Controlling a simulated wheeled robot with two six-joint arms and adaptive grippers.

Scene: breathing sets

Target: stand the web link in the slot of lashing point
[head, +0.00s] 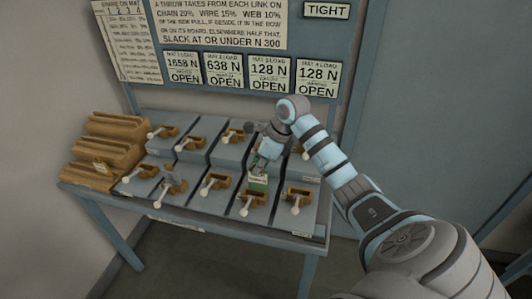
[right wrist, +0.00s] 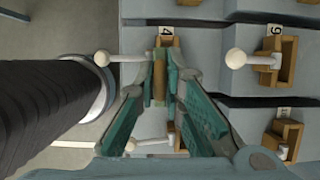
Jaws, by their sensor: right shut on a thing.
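My right gripper (head: 261,164) is low over the front part of the stepped grey board, to the right of its middle. In the right wrist view its teal fingers (right wrist: 163,68) are shut with a narrow gap, and a thin tan piece (right wrist: 159,84), seemingly the web link, shows between them. A small green block (head: 258,183) with a pale top shows just below the gripper in the head view; I cannot tell what it is. The wooden lashing point marked 4 (right wrist: 166,40) lies beyond the fingertips; the fingers partly hide its slot. My left gripper is out of view.
A grey-blue piece (head: 176,184) stands in a front slot. Wooden racks (head: 112,145) are at the left. Signs hang on the back panel (head: 225,45).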

